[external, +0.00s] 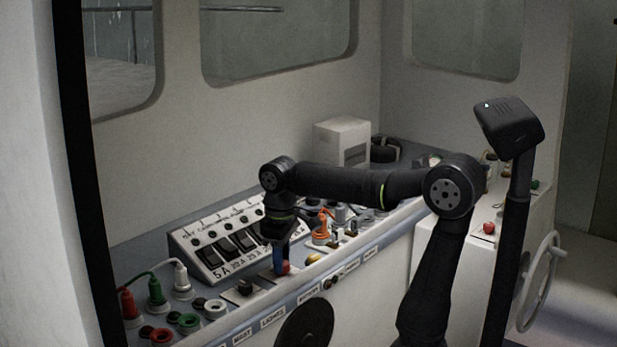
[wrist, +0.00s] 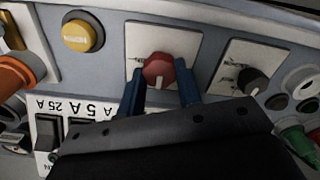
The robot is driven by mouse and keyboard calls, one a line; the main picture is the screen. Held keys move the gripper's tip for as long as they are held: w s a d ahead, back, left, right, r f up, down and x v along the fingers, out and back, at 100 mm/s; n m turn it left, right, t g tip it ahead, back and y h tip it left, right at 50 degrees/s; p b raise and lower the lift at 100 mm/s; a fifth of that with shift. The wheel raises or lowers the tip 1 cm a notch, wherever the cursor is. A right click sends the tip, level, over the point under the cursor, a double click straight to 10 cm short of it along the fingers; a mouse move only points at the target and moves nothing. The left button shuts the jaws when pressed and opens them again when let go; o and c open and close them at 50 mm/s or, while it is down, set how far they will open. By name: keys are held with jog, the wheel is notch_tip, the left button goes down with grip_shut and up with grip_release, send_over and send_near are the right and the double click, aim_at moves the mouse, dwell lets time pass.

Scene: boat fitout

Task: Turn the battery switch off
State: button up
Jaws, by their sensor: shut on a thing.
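The battery switch appears to be the red knob (wrist: 158,70) on a white square plate (wrist: 150,38) in the wrist view. A pale mark shows on the knob's lower edge; the plate's lettering is too small to read. My gripper (wrist: 160,84) has its two blue fingers on either side of the red knob and is shut on it. In the external view my gripper (external: 279,262) points down at the console, with the red knob (external: 285,268) showing beside a blue finger. The far side of the knob is hidden there.
A black knob (wrist: 252,81) on its own plate and a yellow button (wrist: 83,32) flank the red knob. The sloped breaker panel (external: 222,245) stands close behind my gripper. An orange item (external: 322,228) stands to the right; red, green and white plugs (external: 155,290) are at left.

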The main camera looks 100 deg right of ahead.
dwell(0.4)
jog(key=o, duration=1)
jog(key=shift+c, duration=0.2)
jog(key=shift+r, duration=0.1)
notch_tip(320, 180, up, 17)
jog(key=shift+r, duration=0.15)
notch_tip(320, 180, down, 18)
jog(key=shift+r, duration=0.25)
